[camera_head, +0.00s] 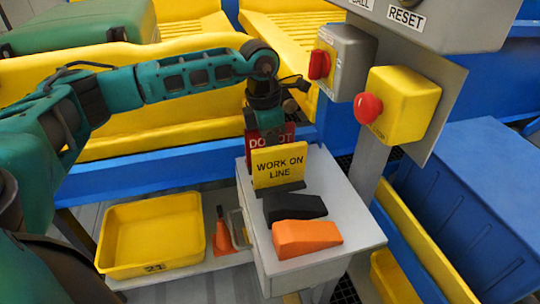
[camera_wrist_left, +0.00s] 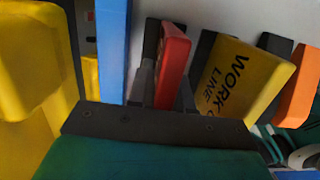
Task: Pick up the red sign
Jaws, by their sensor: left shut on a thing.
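My left gripper (camera_head: 268,133) reaches down from above and is shut on the red sign. In the left wrist view the red sign (camera_wrist_left: 173,65) sits between the two dark fingers (camera_wrist_left: 160,85), with the yellow sign (camera_wrist_left: 240,80) close to its right. The lower part of the red sign is hidden by the yellow one in the head view. My right gripper is not in view.
A black wedge (camera_head: 294,207) and an orange wedge (camera_head: 306,238) lie in front of the signs. A yellow tray (camera_head: 152,234) is on the lower left shelf.

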